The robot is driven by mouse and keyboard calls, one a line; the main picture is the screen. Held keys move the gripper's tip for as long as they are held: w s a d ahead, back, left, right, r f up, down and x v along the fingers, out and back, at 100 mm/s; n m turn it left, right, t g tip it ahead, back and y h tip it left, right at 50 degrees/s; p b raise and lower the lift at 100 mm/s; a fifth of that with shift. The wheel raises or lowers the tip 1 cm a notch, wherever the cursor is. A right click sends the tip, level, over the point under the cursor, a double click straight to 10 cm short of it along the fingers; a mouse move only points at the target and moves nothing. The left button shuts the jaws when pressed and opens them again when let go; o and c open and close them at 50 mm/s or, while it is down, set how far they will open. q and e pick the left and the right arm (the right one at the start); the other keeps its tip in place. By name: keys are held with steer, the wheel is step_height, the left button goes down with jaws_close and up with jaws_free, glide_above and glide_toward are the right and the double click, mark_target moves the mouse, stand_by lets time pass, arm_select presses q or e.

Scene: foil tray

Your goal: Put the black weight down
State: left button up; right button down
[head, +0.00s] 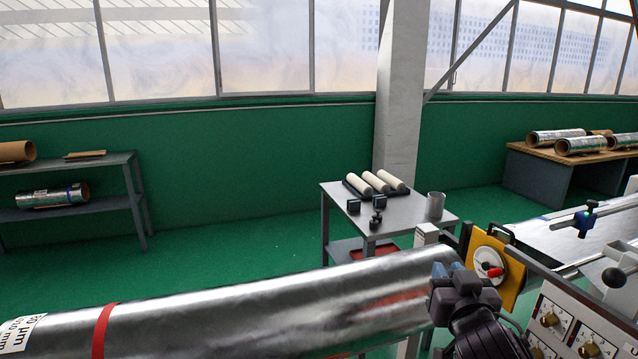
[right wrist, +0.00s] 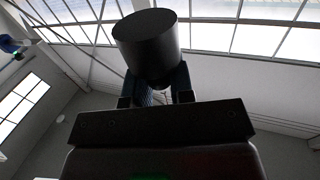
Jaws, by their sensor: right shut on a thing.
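The black weight (right wrist: 147,42) is a dark cylinder in the right wrist view. My right gripper (right wrist: 156,88) is shut on it, and the weight's wide end stands out beyond the fingers. In the head view my right gripper (head: 449,271) is at the lower right, at the right end of a large foil roll (head: 250,305). I cannot make out the held weight clearly there. Whether the gripper touches the roll cannot be told. My left gripper is not in view.
A small grey table (head: 405,213) stands behind the roll, with white rollers (head: 376,182), several small black pieces (head: 375,220) and a grey cup (head: 435,205). A yellow plate (head: 492,265) and a control panel (head: 575,325) are close to my right gripper. Green floor lies open at left.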

steer(key=s+a+f+y, duration=0.1)
steer(key=s+f, duration=0.6)
steer(key=f, duration=0.5)
steer(key=shift+s+a+f+n, duration=0.15)
steer(key=shift+s+f+n, duration=0.1)
steer(key=shift+f+n, duration=0.05)
steer(key=shift+a, duration=0.15)
